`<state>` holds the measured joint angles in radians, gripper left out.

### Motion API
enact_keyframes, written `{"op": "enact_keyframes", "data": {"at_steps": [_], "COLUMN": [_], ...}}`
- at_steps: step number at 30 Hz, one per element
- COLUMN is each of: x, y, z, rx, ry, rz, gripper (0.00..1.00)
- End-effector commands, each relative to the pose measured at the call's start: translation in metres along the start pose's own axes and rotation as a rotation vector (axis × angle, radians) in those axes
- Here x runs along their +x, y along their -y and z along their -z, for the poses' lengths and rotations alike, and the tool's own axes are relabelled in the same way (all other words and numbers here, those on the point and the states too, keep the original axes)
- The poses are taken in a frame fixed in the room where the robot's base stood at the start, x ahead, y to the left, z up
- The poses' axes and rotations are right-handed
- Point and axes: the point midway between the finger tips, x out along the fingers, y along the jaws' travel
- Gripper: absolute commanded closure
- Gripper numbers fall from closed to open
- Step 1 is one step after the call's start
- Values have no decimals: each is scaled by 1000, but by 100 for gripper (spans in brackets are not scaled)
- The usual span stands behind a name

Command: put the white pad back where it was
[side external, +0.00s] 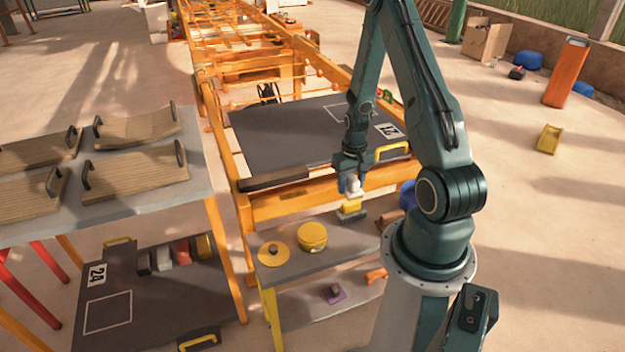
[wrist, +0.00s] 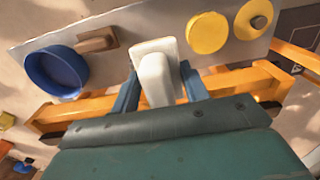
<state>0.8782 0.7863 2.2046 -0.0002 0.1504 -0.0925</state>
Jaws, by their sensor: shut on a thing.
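My gripper (side external: 351,178) is shut on the white pad (side external: 353,187), pointing down over the narrow grey shelf (side external: 345,248). In the wrist view, the blue fingers of my gripper (wrist: 160,88) stand on either side of the white pad's stem, and the pad's pale, squarish end (wrist: 155,47) shows beyond them. The yellow block does not show clearly in the wrist view.
A yellow round tin (side external: 312,236) and a yellow lid with a knob (side external: 273,254) lie left on the shelf. A dark board (side external: 285,135) lies on the orange frame behind. A purple piece (side external: 334,294) lies below.

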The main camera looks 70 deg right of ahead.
Motion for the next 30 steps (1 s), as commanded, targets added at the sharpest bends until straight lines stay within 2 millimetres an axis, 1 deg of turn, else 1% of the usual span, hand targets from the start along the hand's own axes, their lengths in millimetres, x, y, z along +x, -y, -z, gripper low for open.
{"op": "enact_keyframes", "data": {"at_steps": [1, 6, 13, 17, 23, 30], "x": [-2, -5, -6, -2, 14, 46], "y": [-4, -11, -12, -12, -12, -12], "z": [-8, -23, -26, -26, -27, -27], "rx": [2, 1, -1, -1, -1, 0], "ry": [1, 0, -1, 0, 2, 3], "rz": [0, 0, 0, 0, 0, 0], "gripper": [73, 73, 73, 73, 73, 73]}}
